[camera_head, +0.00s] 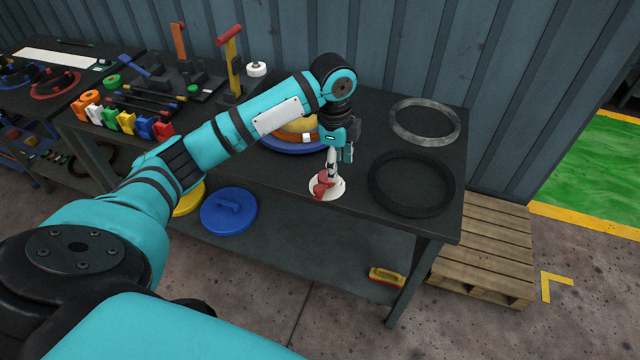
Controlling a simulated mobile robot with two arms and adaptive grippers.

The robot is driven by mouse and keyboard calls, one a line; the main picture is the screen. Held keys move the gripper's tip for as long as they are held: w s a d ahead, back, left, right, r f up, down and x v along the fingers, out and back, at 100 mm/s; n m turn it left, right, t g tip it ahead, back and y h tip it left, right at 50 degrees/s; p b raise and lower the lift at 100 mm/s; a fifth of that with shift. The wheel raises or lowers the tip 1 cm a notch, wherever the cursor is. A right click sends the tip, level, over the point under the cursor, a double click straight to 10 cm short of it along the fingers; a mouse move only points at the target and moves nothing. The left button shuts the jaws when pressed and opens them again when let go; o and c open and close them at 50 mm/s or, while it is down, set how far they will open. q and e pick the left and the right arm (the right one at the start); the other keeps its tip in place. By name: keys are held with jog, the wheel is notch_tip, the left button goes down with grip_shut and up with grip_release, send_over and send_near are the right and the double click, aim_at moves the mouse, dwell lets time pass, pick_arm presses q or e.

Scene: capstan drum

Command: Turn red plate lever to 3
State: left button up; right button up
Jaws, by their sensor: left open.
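A small red lever (321,186) sits on a round white plate (338,190) near the front edge of the dark table. My left gripper (332,168) points down right over the lever, its fingers open. The fingers partly hide the lever, and I cannot tell whether they touch it. Any numbers on the plate are too small to read, so the lever's setting cannot be told. My right gripper is not in view.
A blue and orange round piece (285,146) lies behind my left arm. A black ring (411,184) and a grey ring (425,122) lie to the right. A wooden pallet (485,250) is on the floor.

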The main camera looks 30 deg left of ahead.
pick_arm(q)
jog(key=m, duration=0.2)
send_near(318, 187)
jog(key=shift+g, duration=0.3)
jog(key=f+p, duration=0.1)
jog(key=f, duration=0.3)
jog(key=f+p, duration=0.2)
jog(key=f, duration=0.3)
jog(key=shift+w+d+f, duration=0.1)
jog(key=shift+w+d, duration=0.1)
grip_shut()
